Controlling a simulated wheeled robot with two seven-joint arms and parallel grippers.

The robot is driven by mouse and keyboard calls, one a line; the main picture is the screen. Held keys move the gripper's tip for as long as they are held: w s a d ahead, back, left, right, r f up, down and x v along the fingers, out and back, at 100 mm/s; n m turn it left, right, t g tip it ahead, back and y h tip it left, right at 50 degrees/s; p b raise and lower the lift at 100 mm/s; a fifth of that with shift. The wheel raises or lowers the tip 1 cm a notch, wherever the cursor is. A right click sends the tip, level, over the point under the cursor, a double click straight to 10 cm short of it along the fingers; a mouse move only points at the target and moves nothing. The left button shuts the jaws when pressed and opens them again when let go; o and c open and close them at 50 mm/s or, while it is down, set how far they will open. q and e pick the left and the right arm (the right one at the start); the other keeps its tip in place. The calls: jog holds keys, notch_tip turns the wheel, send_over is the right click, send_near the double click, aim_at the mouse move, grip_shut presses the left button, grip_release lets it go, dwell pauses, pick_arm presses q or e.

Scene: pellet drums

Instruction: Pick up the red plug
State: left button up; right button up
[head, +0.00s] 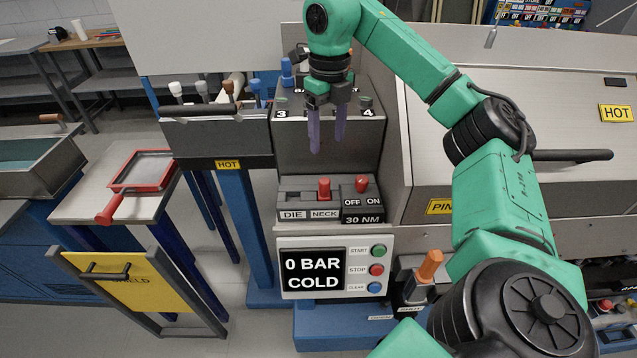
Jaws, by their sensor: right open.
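A red upright piece that looks like the red plug (324,188) stands at the NECK label on a grey block (297,197) marked DIE and NECK. My right gripper (328,138) hangs above it, in front of the grey machine box, with two purple fingers pointing down. The fingers are apart with nothing between them, and the gripper does not touch the red plug. My left gripper is not in view.
A red switch (362,184) marked OFF and ON sits just right of the plug. Below is a panel (334,267) reading 0 BAR COLD. An orange-handled tool (429,266) stands right of the panel. A red-framed tray (143,171) lies left.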

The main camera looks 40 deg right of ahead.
jog(key=b, duration=0.4)
send_over(324, 180)
jog(key=f, duration=0.7)
jog(key=shift+s, duration=0.3)
jog(key=f+p, duration=0.1)
jog(key=f, duration=0.2)
jog(key=f+p, duration=0.2)
jog(key=f, duration=0.1)
jog(key=shift+w+f, duration=0.2)
jog(key=shift+f, duration=0.15)
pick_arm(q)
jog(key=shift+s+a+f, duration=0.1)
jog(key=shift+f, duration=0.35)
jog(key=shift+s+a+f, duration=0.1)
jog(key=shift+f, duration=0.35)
pick_arm(e)
jog(key=shift+w+f, duration=0.1)
grip_shut()
